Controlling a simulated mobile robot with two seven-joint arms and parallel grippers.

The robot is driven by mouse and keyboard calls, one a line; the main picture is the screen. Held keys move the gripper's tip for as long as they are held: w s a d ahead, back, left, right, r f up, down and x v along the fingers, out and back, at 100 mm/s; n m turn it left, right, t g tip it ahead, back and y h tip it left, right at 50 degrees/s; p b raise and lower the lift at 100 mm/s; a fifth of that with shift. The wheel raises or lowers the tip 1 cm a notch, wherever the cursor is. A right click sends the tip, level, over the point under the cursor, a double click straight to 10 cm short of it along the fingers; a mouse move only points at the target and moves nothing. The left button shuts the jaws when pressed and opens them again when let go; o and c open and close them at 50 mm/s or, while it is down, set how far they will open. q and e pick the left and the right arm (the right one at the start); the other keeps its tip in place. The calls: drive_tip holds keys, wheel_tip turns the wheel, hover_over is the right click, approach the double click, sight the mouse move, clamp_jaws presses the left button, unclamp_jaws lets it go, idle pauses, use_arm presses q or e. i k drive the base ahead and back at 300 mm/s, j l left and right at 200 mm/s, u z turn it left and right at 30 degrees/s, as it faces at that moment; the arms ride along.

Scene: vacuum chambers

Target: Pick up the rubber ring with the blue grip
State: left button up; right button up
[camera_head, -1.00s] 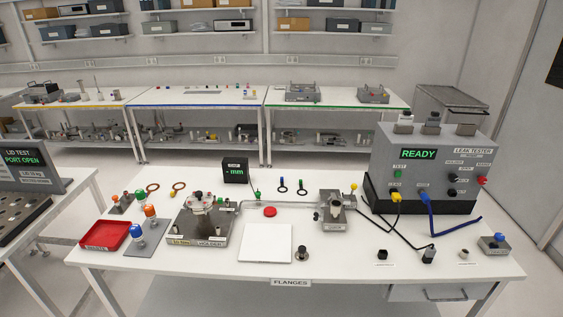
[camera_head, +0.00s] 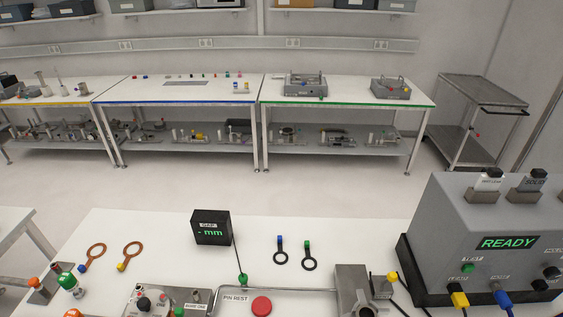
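The rubber ring with the blue grip (camera_head: 281,257) lies flat on the white table, in the middle of the head view. It is a black ring with a short stem and a blue end pointing away from me. A similar black ring with a green grip (camera_head: 309,263) lies just to its right, apart from it. Neither of my grippers shows in the head view.
A black gap display (camera_head: 211,227) stands left of the rings. Two copper-coloured rings (camera_head: 132,255) lie farther left. A grey leak tester (camera_head: 480,240) stands at right. The table behind the rings is clear.

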sight(280, 248)
drive_tip(key=i, duration=2.25)
drive_tip(key=i+j+z, duration=0.1)
drive_tip(key=i+z, duration=0.2)
drive_tip(key=i, duration=0.2)
drive_tip(key=i+j+z, duration=0.2)
drive_tip(key=i+z, duration=0.15)
drive_tip(key=i, duration=0.2)
drive_tip(key=i+j+z, duration=0.3)
drive_tip(key=i+z, duration=0.15)
drive_tip(key=z, duration=4.45)
